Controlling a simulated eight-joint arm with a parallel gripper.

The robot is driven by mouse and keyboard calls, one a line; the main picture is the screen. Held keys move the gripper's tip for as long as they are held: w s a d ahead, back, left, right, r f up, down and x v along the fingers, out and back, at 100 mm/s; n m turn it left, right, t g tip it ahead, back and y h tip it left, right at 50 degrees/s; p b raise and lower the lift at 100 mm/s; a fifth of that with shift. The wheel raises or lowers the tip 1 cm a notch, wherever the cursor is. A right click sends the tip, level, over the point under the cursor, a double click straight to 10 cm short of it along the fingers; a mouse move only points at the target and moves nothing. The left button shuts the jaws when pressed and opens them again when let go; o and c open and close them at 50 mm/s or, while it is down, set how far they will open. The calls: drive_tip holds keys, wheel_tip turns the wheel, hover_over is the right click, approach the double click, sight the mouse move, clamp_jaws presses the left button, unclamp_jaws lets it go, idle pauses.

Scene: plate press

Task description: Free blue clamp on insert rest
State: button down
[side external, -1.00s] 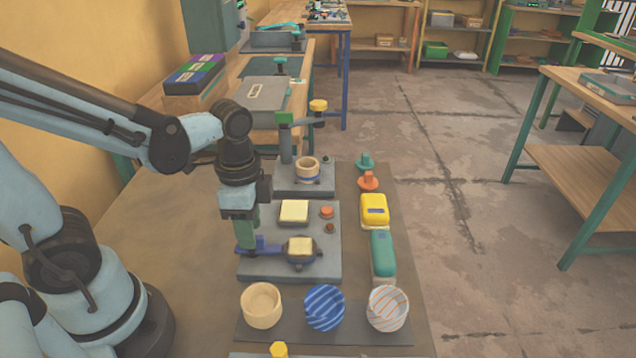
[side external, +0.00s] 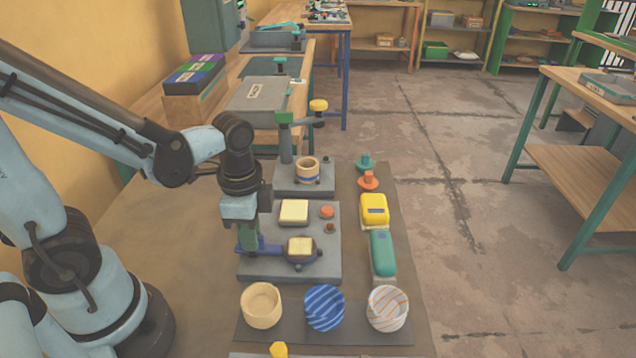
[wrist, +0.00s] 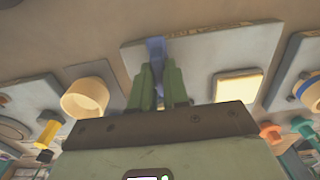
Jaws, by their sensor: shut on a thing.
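The blue clamp (side external: 270,249) is a blue bar low on the grey plate (side external: 321,220), running toward a cream square insert (side external: 300,246) with a dark holder around its lower side. My gripper (side external: 248,247) points down at the bar's left end, its green fingers shut on the blue clamp. In the wrist view, the blue clamp (wrist: 157,50) shows between my two green fingers (wrist: 158,80). My fingers hide part of the bar. A second cream square block (side external: 294,211) sits higher on the same plate.
An orange knob (side external: 327,211) and a small brown knob (side external: 330,228) stand on the plate. A cream cup (side external: 261,305), a blue-striped cup (side external: 324,307) and an orange-striped cup (side external: 387,308) stand in front. A yellow block (side external: 374,210) and a teal block (side external: 382,252) lie right.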

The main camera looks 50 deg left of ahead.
drive_tip(key=shift+n, duration=0.3)
drive_tip(key=n, duration=1.3)
drive_tip(key=shift+n, duration=2.1)
drive_tip(key=c, duration=1.1)
unclamp_jaws()
